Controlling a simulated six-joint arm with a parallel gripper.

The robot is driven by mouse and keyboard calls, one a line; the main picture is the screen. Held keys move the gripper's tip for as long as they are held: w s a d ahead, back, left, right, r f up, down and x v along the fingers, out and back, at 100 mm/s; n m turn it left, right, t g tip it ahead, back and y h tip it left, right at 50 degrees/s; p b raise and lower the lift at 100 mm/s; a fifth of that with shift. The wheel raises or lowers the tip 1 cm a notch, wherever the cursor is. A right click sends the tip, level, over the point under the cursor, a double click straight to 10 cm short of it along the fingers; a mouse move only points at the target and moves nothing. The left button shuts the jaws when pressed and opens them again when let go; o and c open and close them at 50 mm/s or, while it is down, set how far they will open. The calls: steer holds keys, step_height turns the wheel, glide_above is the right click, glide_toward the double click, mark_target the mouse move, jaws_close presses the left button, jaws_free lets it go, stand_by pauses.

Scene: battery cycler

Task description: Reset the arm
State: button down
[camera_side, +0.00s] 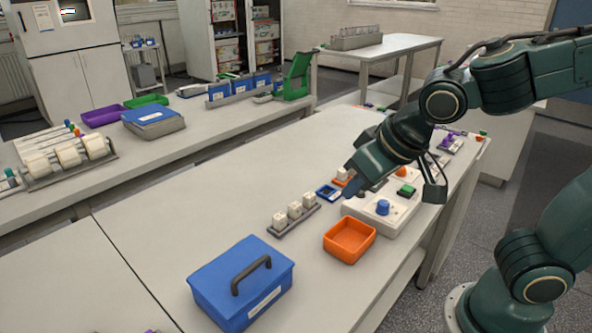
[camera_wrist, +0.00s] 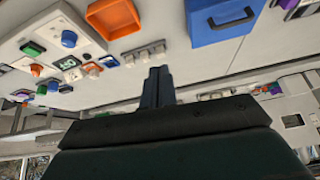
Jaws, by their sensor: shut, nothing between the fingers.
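My gripper (camera_side: 352,182) is in the air over the middle of the bench in the side view, at the left of the white control box (camera_side: 378,216). In the wrist view its two dark fingers (camera_wrist: 158,84) are together with nothing between them. The control box carries a blue knob (camera_side: 382,207) and a green button (camera_side: 406,190); it also shows at the upper left of the wrist view (camera_wrist: 90,38). My arm hides part of the area behind the box.
A grey rack with white blocks (camera_side: 295,217), an open orange tray (camera_side: 349,241) and a blue handled box (camera_side: 240,283) stand on the near bench (camera_side: 150,230). A small blue square item (camera_side: 328,191) lies close to my gripper. The bench's left part is clear.

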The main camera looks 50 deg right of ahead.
steer(key=s+d+r+n, duration=0.1)
steer(key=s+d+r, duration=0.1)
steer(key=s+d, duration=0.4)
steer(key=shift+s+d+r+g, duration=0.3)
steer(key=shift+s+d, duration=0.1)
steer(key=shift+s, duration=1.25)
steer(key=c, duration=2.2)
jaws_free()
